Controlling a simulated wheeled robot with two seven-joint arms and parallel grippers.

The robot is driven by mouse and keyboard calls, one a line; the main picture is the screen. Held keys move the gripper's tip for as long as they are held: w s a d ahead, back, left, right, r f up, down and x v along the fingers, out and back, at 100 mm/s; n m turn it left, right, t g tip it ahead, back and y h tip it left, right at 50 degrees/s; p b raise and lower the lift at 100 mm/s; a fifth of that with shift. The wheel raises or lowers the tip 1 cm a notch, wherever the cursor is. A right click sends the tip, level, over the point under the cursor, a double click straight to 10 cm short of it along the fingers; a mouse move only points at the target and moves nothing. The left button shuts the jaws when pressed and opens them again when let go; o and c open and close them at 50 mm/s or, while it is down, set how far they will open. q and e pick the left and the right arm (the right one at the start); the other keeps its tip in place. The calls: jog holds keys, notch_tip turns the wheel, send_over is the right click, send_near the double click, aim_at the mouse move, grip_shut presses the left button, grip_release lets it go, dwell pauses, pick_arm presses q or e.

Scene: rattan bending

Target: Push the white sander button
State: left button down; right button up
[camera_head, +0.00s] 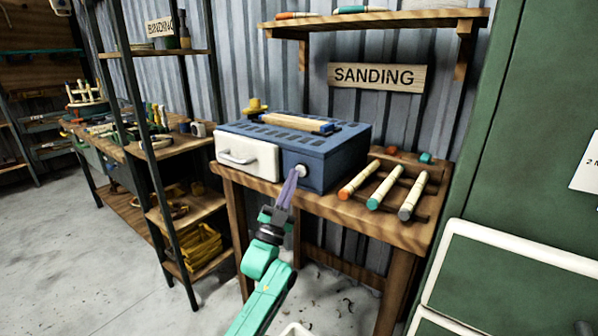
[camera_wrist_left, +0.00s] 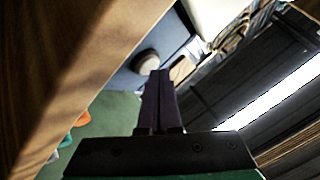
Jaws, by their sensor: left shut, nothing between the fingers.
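The blue sander box (camera_head: 345,153) stands on the wooden workbench under the SANDING sign. The round white button (camera_head: 301,170) is on its front face, right of the white drawer front; it also shows in the left wrist view (camera_wrist_left: 147,60). My left gripper (camera_head: 293,172) is shut and empty, its fingertips close in front of the button and partly covering it. In the left wrist view the closed fingertips (camera_wrist_left: 161,74) lie just below and right of the button. I cannot tell whether they touch it. My right gripper is not in view.
The white drawer (camera_head: 247,158) with a handle is left of the button. Several rattan sticks (camera_head: 384,190) lie on a rack at the bench's right. A green cabinet (camera_head: 510,190) stands at the right, a shelf (camera_head: 180,210) at the left. Floor is clear at the left.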

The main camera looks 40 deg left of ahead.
pick_arm(q)
jog(key=s+p, duration=0.3)
jog(key=s, duration=0.3)
dwell(0.3)
